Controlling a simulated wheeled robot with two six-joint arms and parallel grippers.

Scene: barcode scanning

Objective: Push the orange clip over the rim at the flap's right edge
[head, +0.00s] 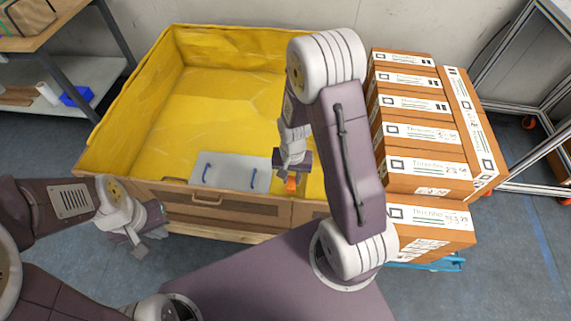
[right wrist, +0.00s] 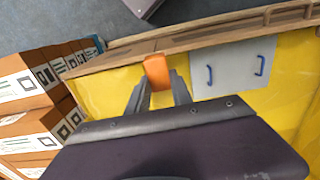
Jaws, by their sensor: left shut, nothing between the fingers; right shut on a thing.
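The orange clip (head: 291,184) is between the fingers of my right gripper (head: 289,174), just inside the crate's front rim. In the right wrist view, the clip (right wrist: 157,71) sticks out beyond the fingertips (right wrist: 160,88), and its far end is close to the wooden rim (right wrist: 205,38). I cannot tell whether it touches the rim. The flap (head: 235,208) is the brown front wall section, and the clip is near its right end. My left gripper (head: 138,242) is shut and empty, outside the crate at the front left.
A grey panel with blue handles (head: 232,172) lies inside the yellow-lined crate (head: 225,85), beside the clip. Stacked brown boxes (head: 425,130) stand close to the crate's right side. A shelf (head: 85,75) stands at the back left.

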